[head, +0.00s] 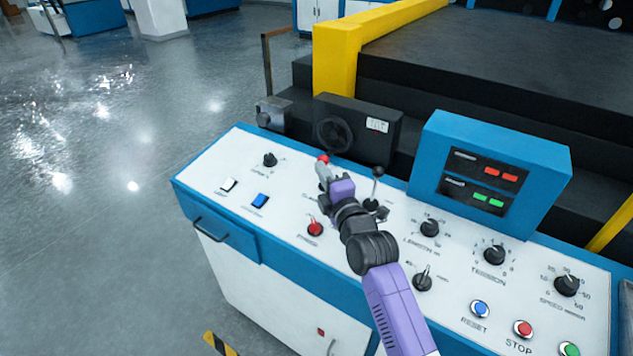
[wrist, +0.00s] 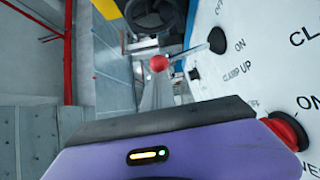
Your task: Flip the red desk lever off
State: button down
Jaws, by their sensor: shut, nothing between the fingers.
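The red desk lever's ball (head: 323,159) shows just beyond my gripper in the head view; its rod and base are hidden there. In the wrist view the red ball (wrist: 158,63) sits at the end of a thin metal rod that rises from a black base on the white panel, near the words OFF and ON. I cannot tell which position it is in. My gripper (head: 323,174) is shut and empty over the desk, close to the ball on its near side. Contact is not clear. In the wrist view the purple gripper body fills the bottom.
A black-knobbed lever (head: 377,172) stands right of my gripper. A red switch (head: 315,228) sits in front, and a blue display box (head: 492,170) rises at the right. A dark box with a handwheel (head: 334,134) stands behind the panel. Open floor lies left.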

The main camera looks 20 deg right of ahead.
aim_at(326, 158)
jog(key=shift+w+d+r+m+g+p, duration=0.25)
jog(key=shift+d+m+g, duration=0.05)
jog(key=shift+d+m, duration=0.15)
jog(key=shift+w+d+r+m+g+p, duration=0.2)
jog(key=shift+w+d+m+g, duration=0.1)
jog(key=shift+m, duration=0.15)
jog(key=shift+w+d+r, duration=0.1)
jog(key=shift+w+d, duration=0.2)
jog(key=shift+d, duration=0.15)
jog(key=shift+w+d+r+m+g, duration=0.2)
jog(key=shift+w+d+m+g, duration=0.1)
jog(key=shift+d+m+g, duration=0.1)
jog(key=shift+d+b, duration=0.1)
jog(key=shift+b, duration=0.2)
